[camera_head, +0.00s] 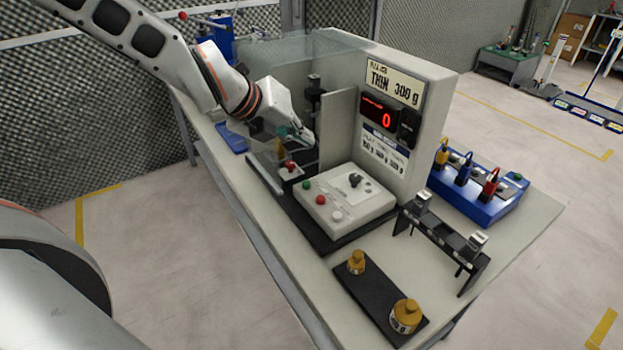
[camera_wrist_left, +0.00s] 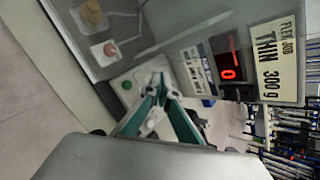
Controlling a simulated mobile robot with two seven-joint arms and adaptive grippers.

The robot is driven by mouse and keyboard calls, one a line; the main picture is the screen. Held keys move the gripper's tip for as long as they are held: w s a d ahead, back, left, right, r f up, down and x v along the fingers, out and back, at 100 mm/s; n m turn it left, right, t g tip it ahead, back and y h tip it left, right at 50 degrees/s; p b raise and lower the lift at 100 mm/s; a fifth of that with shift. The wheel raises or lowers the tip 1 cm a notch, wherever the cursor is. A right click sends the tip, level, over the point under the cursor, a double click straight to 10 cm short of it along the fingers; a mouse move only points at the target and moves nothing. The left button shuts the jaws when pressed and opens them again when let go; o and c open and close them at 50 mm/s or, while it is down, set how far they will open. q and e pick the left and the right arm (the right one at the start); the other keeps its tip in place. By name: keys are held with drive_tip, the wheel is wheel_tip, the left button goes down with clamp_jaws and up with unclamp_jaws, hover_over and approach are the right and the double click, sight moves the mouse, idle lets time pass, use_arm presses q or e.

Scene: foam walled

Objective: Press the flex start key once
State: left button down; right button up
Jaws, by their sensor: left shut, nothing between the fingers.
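A white control box (camera_head: 345,203) stands in front of the machine panel, with a green button (camera_head: 307,186), a red button (camera_head: 320,199), a white button (camera_head: 336,215) and a dark knob. No label on it is readable, so I cannot tell which is the flex start key. My left gripper (camera_head: 303,142) is shut and empty, behind and above the box, near a small white block with a red button (camera_head: 290,167). In the left wrist view its teal fingers (camera_wrist_left: 160,84) meet in front of the control box, whose green button (camera_wrist_left: 126,85) shows. My right gripper is out of view.
The panel (camera_head: 392,110) reads "THIN 300 g" with a red 0. A clear guard (camera_head: 290,60) and upright plate (camera_head: 338,130) stand beside my gripper. A black stand (camera_head: 445,240), brass weights (camera_head: 404,315) and blue box (camera_head: 480,190) stand on the bench.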

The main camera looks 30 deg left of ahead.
use_arm(q)
drive_tip(key=b, duration=0.5)
hover_over(304, 184)
wheel_tip(304, 184, down, 8)
drive_tip(key=shift+r, duration=0.2)
drive_tip(key=shift+f, duration=0.3)
drive_tip(key=shift+f+b, duration=0.4)
drive_tip(key=shift+b, duration=0.1)
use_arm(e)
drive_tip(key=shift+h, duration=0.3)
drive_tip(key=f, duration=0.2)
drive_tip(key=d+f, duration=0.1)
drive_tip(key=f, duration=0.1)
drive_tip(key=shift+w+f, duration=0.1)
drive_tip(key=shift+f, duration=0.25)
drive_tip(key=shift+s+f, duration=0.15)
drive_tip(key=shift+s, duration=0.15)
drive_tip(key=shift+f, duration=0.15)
use_arm(q)
drive_tip(key=shift+f+b, duration=0.35)
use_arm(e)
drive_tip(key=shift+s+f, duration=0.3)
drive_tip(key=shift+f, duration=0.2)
